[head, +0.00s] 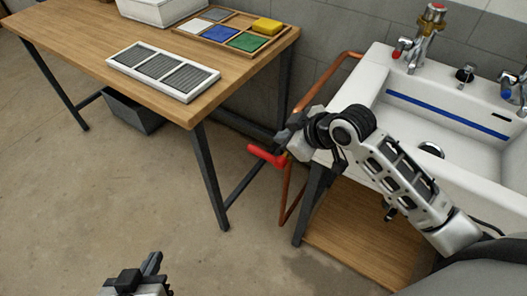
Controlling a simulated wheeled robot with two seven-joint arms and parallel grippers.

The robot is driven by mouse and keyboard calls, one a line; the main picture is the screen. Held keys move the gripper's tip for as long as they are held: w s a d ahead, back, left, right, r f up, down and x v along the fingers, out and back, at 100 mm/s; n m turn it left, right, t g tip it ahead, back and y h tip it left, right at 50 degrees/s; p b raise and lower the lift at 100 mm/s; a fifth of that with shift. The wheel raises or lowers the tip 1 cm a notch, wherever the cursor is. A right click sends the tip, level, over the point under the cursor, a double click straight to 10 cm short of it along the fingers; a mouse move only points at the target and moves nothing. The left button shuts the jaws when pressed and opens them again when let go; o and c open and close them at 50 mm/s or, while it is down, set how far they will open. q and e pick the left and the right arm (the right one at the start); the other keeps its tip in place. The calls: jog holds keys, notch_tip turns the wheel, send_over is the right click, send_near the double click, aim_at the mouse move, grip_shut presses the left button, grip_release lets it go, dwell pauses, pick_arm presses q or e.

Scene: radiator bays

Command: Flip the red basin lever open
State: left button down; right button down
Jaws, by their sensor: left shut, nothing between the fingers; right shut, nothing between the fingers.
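The red basin lever (267,156) sticks out to the left from a valve on the copper pipe, beside the white basin (372,75). Its right end is partly hidden by my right gripper. My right gripper (285,136) is shut and empty, just above and beside the lever's right end. I cannot tell whether it touches the lever. My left gripper (153,264) is shut and empty at the bottom of the head view, low over the floor and well away from the lever.
A wooden table (75,45) at the left holds a white radiator grille (163,70) and a tray with coloured blocks (263,48). A copper pipe (287,190) runs down beside the basin. A wooden shelf (365,250) lies below it. The floor in between is clear.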

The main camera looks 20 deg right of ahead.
jog(key=shift+r, duration=0.1)
jog(key=b, duration=0.2)
send_over(256, 149)
jog(key=s, duration=0.3)
notch_tip(256, 149, down, 7)
jog(key=shift+w+d+f, duration=0.1)
jog(key=shift+d+f, duration=0.2)
jog(key=shift+f, duration=0.3)
jog(key=shift+w+d+f, duration=0.1)
jog(key=shift+d+f, duration=0.15)
jog(key=shift+f, duration=0.35)
jog(key=shift+d+f, duration=0.15)
jog(key=shift+f, duration=0.6)
